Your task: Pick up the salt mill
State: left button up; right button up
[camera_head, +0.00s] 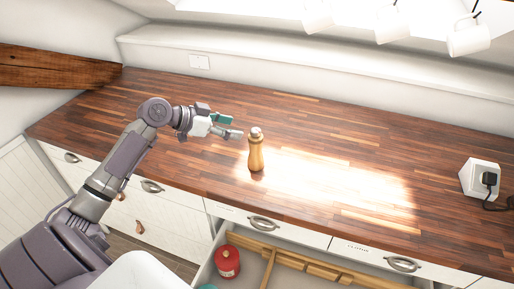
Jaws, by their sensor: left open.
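The salt mill (256,153) is a wooden, honey-coloured mill with a greyish top. It stands upright on the wooden countertop (190,95). My left gripper (233,127) is open, just to the left of the mill's top, with its fingers pointing right towards it. No contact between them shows. My right gripper is not in the view.
An open drawer (208,265) below the counter's front edge holds a red canister (228,261) and wooden dividers. A white socket block (480,178) with a black plug stands at the right. White mugs (392,24) hang at the top. The counter around the mill is clear.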

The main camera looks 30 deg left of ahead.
aim_at(253, 130)
pick_arm(q)
jog(key=x, duration=0.3)
jog(key=shift+w+d+f+p, duration=0.2)
jog(key=shift+w+p, duration=0.1)
jog(key=shift+p, duration=0.1)
jog(key=shift+w, duration=0.2)
jog(key=shift+p+x, duration=1)
jog(key=shift+p, duration=0.05)
jog(key=shift+p+x, duration=0.4)
jog(key=shift+x, duration=0.75)
jog(key=shift+w+d+f, duration=0.15)
jog(key=shift+w+f, duration=0.15)
jog(key=shift+w, duration=0.05)
jog(key=shift+s, duration=0.1)
jog(key=shift+c, duration=1.7)
grip_shut()
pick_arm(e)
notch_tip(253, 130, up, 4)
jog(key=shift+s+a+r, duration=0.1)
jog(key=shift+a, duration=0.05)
